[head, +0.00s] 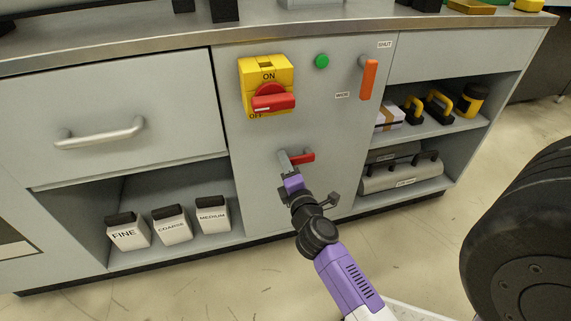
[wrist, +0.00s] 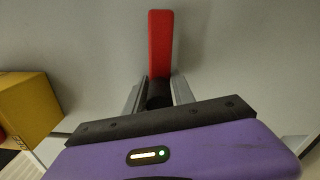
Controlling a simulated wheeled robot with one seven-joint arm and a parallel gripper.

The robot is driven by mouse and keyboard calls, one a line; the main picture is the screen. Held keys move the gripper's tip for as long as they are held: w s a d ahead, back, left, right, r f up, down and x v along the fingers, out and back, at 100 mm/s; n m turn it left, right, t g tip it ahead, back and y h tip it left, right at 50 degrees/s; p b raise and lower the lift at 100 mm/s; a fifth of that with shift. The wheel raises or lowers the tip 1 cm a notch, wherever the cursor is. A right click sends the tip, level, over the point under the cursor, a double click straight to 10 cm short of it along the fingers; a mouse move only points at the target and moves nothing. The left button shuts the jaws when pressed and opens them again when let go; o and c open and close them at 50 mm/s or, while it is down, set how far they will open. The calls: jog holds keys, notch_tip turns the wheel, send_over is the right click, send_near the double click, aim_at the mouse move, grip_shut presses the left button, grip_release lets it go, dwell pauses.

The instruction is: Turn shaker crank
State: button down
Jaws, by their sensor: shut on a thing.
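The shaker crank is a red bar (head: 303,156) on the grey cabinet front, below the power switch. In the head view the bar points right from my fingertips and lies roughly level. My gripper (head: 285,161) reaches it from below and in front. In the wrist view the red bar (wrist: 160,42) stands straight ahead of my gripper (wrist: 158,93). A dark knob (wrist: 159,94) at the bar's near end sits between the two grey fingers, which are shut on it. The fingers hide part of the knob.
Above the crank are a yellow switch box (head: 266,76) with a red knob, a green button (head: 322,61) and an orange lever (head: 369,80) between SHUT and WIDE labels. A drawer handle (head: 99,134) is at left. Open shelves flank the panel, holding labelled containers (head: 172,226) and a grey case (head: 403,174).

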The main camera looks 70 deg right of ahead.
jog(key=shift+r, duration=0.3)
jog(key=c, duration=1.2)
grip_release()
jog(key=shift+f, duration=0.15)
jog(key=shift+s, duration=0.1)
jog(key=b+v, duration=0.1)
jog(key=v, duration=0.6)
jog(key=shift+s+a, duration=0.2)
jog(key=shift+a, duration=0.05)
